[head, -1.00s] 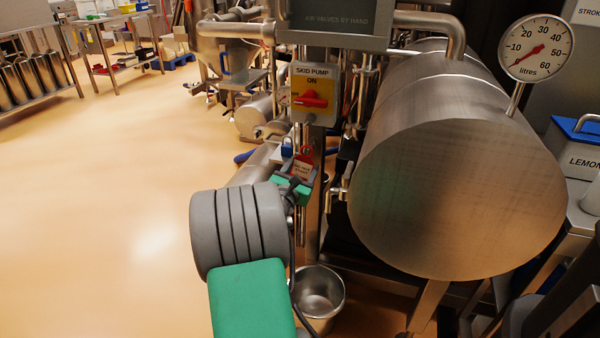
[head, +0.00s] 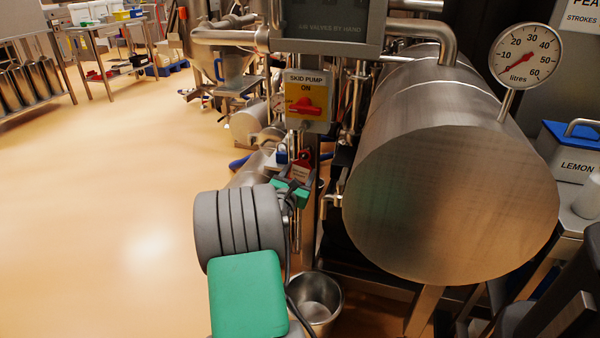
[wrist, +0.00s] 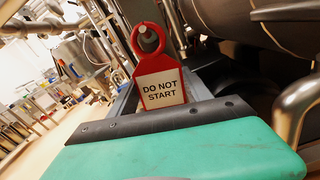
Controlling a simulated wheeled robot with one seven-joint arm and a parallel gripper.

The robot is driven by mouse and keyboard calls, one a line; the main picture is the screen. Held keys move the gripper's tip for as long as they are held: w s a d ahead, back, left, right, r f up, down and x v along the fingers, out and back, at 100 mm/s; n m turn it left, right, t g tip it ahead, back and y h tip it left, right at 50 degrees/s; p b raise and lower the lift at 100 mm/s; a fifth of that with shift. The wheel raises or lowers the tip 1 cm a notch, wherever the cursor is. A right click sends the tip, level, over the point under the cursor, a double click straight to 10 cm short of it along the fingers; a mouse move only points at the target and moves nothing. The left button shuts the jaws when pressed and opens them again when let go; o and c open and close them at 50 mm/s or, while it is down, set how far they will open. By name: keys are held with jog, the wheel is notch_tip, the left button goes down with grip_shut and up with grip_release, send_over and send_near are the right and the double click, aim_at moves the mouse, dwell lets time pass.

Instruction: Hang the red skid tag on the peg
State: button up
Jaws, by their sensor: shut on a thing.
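The red skid tag (wrist: 158,82) has a ring at its top and a white label reading DO NOT START. My gripper (wrist: 165,118) is shut on its lower part, with the dark finger edge across the tag's bottom. The tag is upright. A pale round peg end (wrist: 147,33) shows inside the ring in the wrist view. I cannot tell whether the ring is around the peg or only in front of it. In the head view the tag (head: 301,168) is small, just above my green gripper (head: 290,192), below the skid pump switch box.
The skid pump switch box (head: 307,100) with its red handle is above the tag. A blue item (head: 282,156) is close on the tag's left. A large steel drum (head: 450,180) is on the right. A steel bucket (head: 316,300) stands below. Open floor (head: 120,220) is on the left.

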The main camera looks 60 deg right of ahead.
jog(key=o, duration=1.6)
jog(key=shift+c, duration=0.2)
jog(key=s+a+p, duration=0.1)
jog(key=a, duration=0.7)
jog(key=w+a+r+m+t+y+p, duration=0.1)
jog(key=w+a+r+m+y+p, duration=0.3)
jog(key=w+a+r+m+p, duration=0.45)
jog(key=w+a+r+m+t+y+p, duration=0.1)
jog(key=w+a+r+m+y+p, duration=0.25)
jog(key=a, duration=0.55)
jog(key=w+a+r+m+t+y+p, duration=0.15)
jog(key=a+r+y+p, duration=0.25)
jog(key=a+p, duration=0.4)
jog(key=s+a+r+m+g+y+p, duration=0.1)
jog(key=s+a+r+y+p, duration=0.1)
jog(key=a, duration=0.6)
jog(key=s+a+r+m+g+y+p, duration=0.1)
jog(key=s+a+r+y+p, duration=0.1)
jog(key=a, duration=0.6)
jog(key=s+a+r+m+g+y+p, duration=0.1)
jog(key=s+a+r+p, duration=0.3)
jog(key=a, duration=0.5)
jog(key=shift+s+r+m+y, duration=0.25)
jog(key=shift+r+m+y, duration=0.1)
jog(key=shift+r+y, duration=0.3)
